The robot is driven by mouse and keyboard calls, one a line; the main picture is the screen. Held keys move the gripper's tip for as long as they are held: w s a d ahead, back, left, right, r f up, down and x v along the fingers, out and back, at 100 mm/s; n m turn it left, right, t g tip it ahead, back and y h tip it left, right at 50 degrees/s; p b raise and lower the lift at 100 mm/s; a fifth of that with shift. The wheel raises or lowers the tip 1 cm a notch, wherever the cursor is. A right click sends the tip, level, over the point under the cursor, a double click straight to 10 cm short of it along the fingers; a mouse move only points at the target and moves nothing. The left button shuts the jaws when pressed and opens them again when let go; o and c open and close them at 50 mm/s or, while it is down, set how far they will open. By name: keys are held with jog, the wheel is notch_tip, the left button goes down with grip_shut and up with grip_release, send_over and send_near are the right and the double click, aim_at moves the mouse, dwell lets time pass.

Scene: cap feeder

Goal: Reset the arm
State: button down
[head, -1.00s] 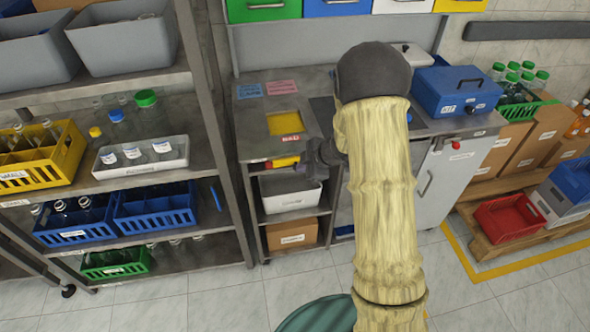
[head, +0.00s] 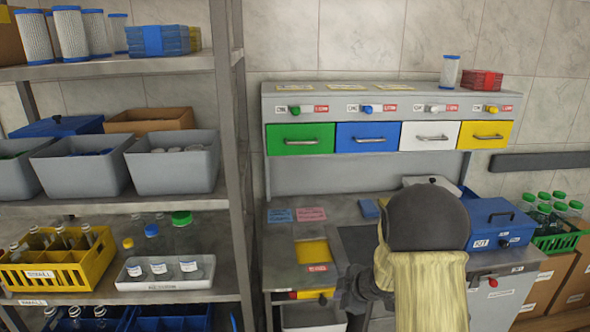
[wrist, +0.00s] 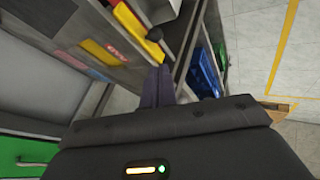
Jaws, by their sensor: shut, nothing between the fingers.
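My gripper (head: 350,294) is at the lower middle of the head view, in front of the workbench. The pale sleeved arm with its dark joint hides part of the bench behind it. In the wrist view my gripper's two dark fingers (wrist: 158,86) are together with nothing between them. They point past the bench front, where a yellow panel with a red label (wrist: 104,46) and a dark knob show. The fingers look apart from the bench, though the exact gap is unclear.
The workbench (head: 345,212) carries a blue box (head: 495,224) at right and green, blue, white and yellow drawers (head: 303,139) above. A metal shelf (head: 190,201) with grey bins, a white bottle tray and a yellow crate stands close at left. Clear floor (wrist: 298,75) shows in the wrist view.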

jog(key=s+d+r+m+h+p, duration=0.2)
jog(key=s+d+r+m+h, duration=0.2)
jog(key=s+r+m, duration=0.35)
jog(key=s+a+r+m+g, duration=0.1)
jog(key=s+m, duration=0.3)
jog(key=s, duration=0.4)
jog(key=s+a+r+m+g+p, duration=0.1)
jog(key=s+r+m+g, duration=0.1)
jog(key=s+m, duration=0.2)
jog(key=s, duration=0.3)
jog(key=shift+s+a+r+g, duration=0.15)
jog(key=shift+s+r+g, duration=0.05)
jog(key=shift+s+g, duration=0.2)
